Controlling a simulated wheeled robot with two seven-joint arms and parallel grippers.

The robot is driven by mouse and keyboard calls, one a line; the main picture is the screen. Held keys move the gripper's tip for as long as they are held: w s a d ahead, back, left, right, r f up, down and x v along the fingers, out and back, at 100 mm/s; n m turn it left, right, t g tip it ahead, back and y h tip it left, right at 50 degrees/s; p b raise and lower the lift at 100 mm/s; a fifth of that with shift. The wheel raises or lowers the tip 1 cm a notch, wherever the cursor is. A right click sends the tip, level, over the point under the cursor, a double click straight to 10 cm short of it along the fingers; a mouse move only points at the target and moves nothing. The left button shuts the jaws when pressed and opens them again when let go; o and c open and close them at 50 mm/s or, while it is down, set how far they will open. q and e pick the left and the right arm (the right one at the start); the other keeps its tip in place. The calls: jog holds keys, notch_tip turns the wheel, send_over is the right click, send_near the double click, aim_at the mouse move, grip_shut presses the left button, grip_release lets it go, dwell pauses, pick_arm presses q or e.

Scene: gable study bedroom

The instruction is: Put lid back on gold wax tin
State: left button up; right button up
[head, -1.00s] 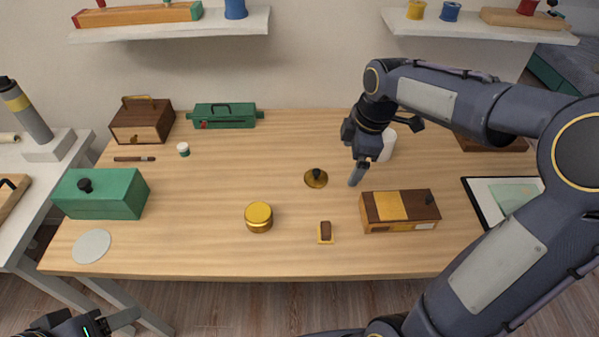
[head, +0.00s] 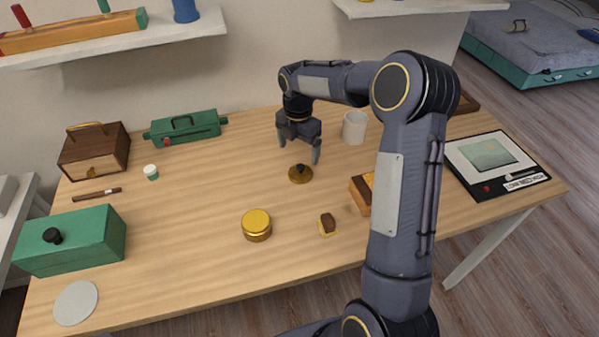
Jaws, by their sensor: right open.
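The round gold wax tin (head: 257,228) stands upright on the wooden table, near the front middle; its top looks flat and gold. The lid (head: 294,178), a small gold disc with a dark knob, lies knob-up on the table behind the tin and a little to its right. My right gripper (head: 299,150) points down, open and empty, with its fingers spread just behind and above the lid's knob. It appears apart from the lid, though the exact height is hard to tell. My left gripper is out of view.
A small brown-and-yellow block (head: 327,226) sits right of the tin. A wood-and-yellow box (head: 361,196) is partly hidden by my right arm. A white cup (head: 355,127) stands right of the gripper. A green box (head: 70,243) is at left; table between it and the tin is clear.

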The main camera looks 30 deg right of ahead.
aim_at(301, 166)
notch_tip(301, 166, down, 2)
jog(key=f, duration=0.2)
jog(key=s+f+p, duration=0.1)
jog(key=f, duration=0.1)
jog(key=shift+d, duration=0.15)
jog(key=shift+w+f, duration=0.1)
jog(key=shift+f, duration=0.45)
jog(key=shift+c, duration=0.4)
jog(key=c, duration=1)
